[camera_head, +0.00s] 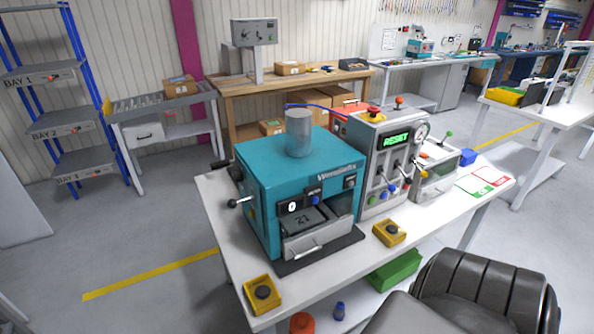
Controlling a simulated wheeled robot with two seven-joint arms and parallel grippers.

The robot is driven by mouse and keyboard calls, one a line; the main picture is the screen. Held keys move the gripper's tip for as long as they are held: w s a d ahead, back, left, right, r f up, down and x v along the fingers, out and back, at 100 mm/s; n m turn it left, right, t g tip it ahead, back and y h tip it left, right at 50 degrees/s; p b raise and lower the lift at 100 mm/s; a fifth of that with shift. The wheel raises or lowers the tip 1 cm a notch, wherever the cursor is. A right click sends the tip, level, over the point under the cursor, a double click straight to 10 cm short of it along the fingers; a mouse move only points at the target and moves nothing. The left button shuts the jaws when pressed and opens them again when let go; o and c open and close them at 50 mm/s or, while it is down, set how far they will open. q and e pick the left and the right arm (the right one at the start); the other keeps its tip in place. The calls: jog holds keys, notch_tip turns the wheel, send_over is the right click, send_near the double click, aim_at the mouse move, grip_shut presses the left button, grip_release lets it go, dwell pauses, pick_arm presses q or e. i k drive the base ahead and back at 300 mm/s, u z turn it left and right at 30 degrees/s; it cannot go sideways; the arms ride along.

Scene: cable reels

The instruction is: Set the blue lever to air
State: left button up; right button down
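The grey control box (375,150) stands on the white workbench, with a green lit display (396,139) reading RESET. Low on its front is a blue-knobbed lever (391,188), among several other levers and knobs. The labels by it are too small to read, so I cannot tell its setting. A second blue knob (315,201) is on the front of the teal machine (262,185), left of the control box. Neither of my grippers is in view.
A grey unit with a green-knobbed lever (449,133) stands right of the control box. A dark ribbed, chair-like shape (485,295) fills the lower right.

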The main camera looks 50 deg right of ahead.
aim_at(392, 188)
jog(key=u, duration=0.85)
jog(key=k, duration=0.9)
jog(key=z, duration=1)
